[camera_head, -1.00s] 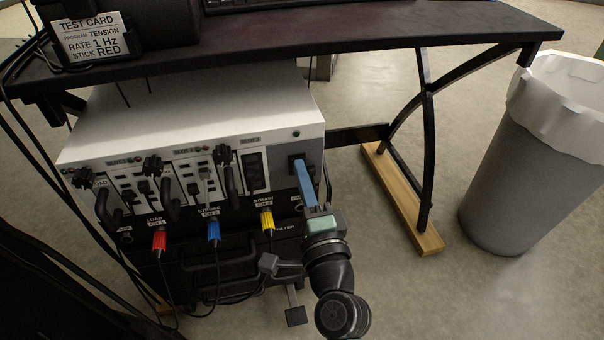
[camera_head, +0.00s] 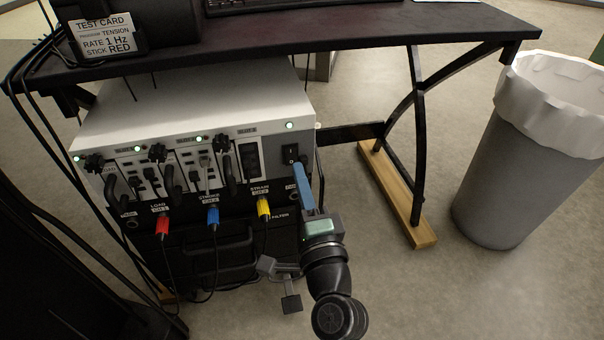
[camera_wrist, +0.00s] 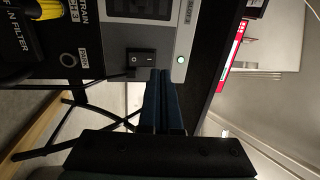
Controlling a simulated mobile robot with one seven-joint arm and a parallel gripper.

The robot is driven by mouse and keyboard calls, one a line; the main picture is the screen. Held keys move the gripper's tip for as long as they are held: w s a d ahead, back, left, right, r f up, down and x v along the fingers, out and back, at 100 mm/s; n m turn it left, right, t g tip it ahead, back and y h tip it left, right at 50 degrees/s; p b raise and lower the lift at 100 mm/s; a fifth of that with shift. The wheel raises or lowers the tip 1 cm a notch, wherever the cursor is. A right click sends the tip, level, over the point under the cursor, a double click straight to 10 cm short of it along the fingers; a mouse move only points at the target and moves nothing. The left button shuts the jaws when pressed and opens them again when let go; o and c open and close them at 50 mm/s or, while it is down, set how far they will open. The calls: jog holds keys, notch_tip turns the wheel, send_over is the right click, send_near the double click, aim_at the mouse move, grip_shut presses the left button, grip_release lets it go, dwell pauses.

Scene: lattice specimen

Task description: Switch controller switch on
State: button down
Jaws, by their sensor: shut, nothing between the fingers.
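The controller (camera_head: 200,106) is a white-topped box under the desk with plugs and cables on its front. Its black rocker switch (camera_head: 291,154) sits at the front's right end and also shows in the wrist view (camera_wrist: 141,59). Green lamps glow along the front, one above the switch (camera_head: 289,126); that lamp is lit in the wrist view (camera_wrist: 181,60) too. My gripper (camera_head: 299,170) is shut and empty, its blue fingers just below the switch. In the wrist view the closed fingertips (camera_wrist: 161,74) are beside the switch, apparently slightly apart from it.
Red (camera_head: 163,226), blue (camera_head: 213,217) and yellow (camera_head: 263,207) plugs with hanging cables are left of my gripper. The dark desk (camera_head: 360,30) overhangs the controller, with a leg on a wooden foot (camera_head: 400,205) to the right. A grey bin (camera_head: 500,170) stands farther right.

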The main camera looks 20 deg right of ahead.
jog(key=s+a+r, duration=0.1)
jog(key=s, duration=0.7)
jog(key=shift+s+a, duration=0.15)
jog(key=shift+s, duration=0.2)
jog(key=w+a+r+n+t+y+p, duration=0.15)
jog(key=a+r+n+p, duration=0.35)
jog(key=r, duration=0.8)
jog(key=w+a+r+n+t+y+p, duration=0.1)
jog(key=a+r+n+t+y, duration=0.15)
jog(key=r+n, duration=0.75)
jog(key=w+a+r+n+t+y+p, duration=0.1)
jog(key=a+r+n+p, duration=0.3)
jog(key=r, duration=1.3)
jog(key=s+a+r+t+h+p, duration=0.15)
jog(key=s+r, duration=0.25)
jog(key=r, duration=0.4)
jog(key=s+a+r+t+h+p, duration=0.1)
jog(key=s+r+t+p, duration=0.15)
jog(key=r, duration=0.65)
notch_tip(320, 180, up, 35)
jog(key=p, duration=3.6)
jog(key=shift+a+r+n+g, duration=0.15)
jog(key=shift+n+g, duration=0.15)
jog(key=shift+g, duration=0.1)
jog(key=shift+s, duration=0.1)
